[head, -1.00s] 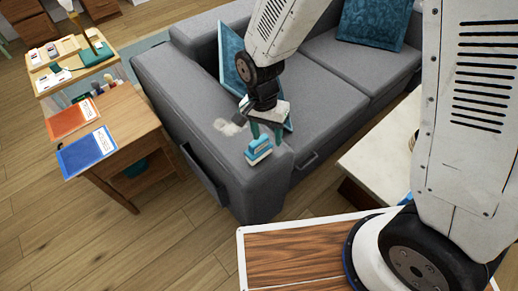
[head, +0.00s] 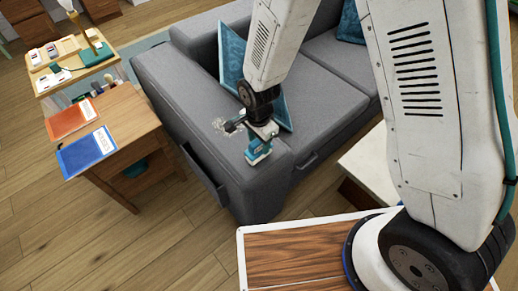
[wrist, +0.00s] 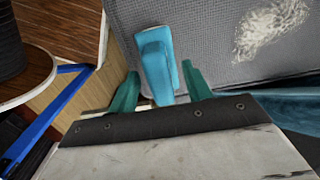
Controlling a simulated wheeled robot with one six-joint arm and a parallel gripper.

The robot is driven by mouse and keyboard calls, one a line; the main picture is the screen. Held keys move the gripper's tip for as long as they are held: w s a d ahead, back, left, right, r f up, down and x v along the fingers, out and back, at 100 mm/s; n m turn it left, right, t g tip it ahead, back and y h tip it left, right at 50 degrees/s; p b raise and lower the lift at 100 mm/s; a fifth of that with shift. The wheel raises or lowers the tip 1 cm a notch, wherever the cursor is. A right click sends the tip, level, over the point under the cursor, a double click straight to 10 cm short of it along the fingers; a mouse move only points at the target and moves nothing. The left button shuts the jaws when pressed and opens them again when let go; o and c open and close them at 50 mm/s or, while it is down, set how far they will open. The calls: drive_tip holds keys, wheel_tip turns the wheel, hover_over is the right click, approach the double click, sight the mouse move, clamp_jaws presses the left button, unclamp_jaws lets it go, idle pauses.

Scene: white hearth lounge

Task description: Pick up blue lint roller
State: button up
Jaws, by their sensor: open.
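The blue lint roller (head: 257,153) sits on the front end of the grey sofa's arm (head: 200,105). It also shows in the wrist view (wrist: 156,48), at the upper middle. My gripper (head: 261,139) is right over it in the head view and hides its upper part. In the wrist view my gripper's teal fingers (wrist: 160,68) are open, one on each side of the roller's near end. I cannot tell whether they touch it.
A pale lint patch (wrist: 270,28) lies on the sofa fabric beside the roller. A teal cushion (head: 232,55) leans inside the sofa arm. A wooden side table (head: 130,120) with a blue booklet (head: 86,152) and an orange booklet (head: 72,118) stands left, with open floor in front.

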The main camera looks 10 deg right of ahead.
drive_tip(key=shift+f, duration=0.1)
clamp_jaws()
idle(0.3)
